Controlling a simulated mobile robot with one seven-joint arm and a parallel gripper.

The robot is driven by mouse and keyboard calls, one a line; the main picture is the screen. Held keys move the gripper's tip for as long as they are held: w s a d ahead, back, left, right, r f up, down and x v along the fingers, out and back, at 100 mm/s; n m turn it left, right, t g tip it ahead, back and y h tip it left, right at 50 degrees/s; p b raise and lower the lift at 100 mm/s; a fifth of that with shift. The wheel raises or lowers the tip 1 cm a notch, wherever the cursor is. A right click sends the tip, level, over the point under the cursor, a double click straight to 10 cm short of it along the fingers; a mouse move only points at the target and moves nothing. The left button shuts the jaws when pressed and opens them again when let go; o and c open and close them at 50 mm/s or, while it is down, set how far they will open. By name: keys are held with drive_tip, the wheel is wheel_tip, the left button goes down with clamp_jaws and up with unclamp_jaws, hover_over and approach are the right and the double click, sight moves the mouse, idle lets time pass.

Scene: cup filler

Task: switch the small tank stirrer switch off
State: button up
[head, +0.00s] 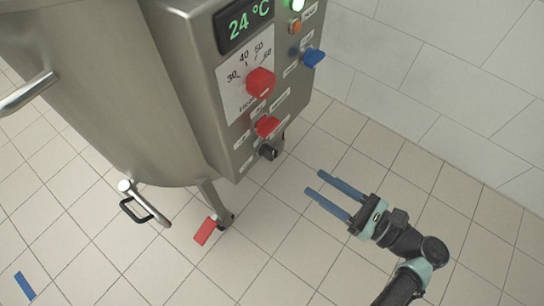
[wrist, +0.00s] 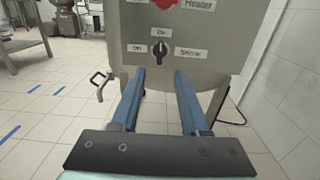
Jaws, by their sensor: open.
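The stirrer switch (wrist: 161,50) is a small black knob in the wrist view, with "Off" at its left, "On" above and "Stirrer" at its right. It looks upright, towards "On". In the head view the black knob (head: 268,152) sits low on the grey control box (head: 225,100) of the steel tank (head: 115,85). My gripper (head: 315,182) is open and empty, to the right of the knob and apart from it. In the wrist view its two blue fingers (wrist: 160,78) lie either side of and below the knob.
The box also bears a red temperature dial (head: 260,82), a red heater switch (head: 267,126), a blue knob (head: 314,57) and a 24 °C display (head: 245,22). A tank valve handle (head: 140,205) juts out lower left. A tiled wall (head: 440,80) stands right.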

sight(273, 155)
drive_tip(key=b+x, duration=0.3)
drive_tip(key=x, duration=0.7)
drive_tip(key=shift+w+a+f, duration=0.1)
drive_tip(key=shift+w+a, duration=0.1)
drive_tip(key=shift+a, duration=0.1)
drive_tip(key=shift+w+a, duration=0.4)
drive_tip(key=shift+a, duration=0.1)
clamp_jaws()
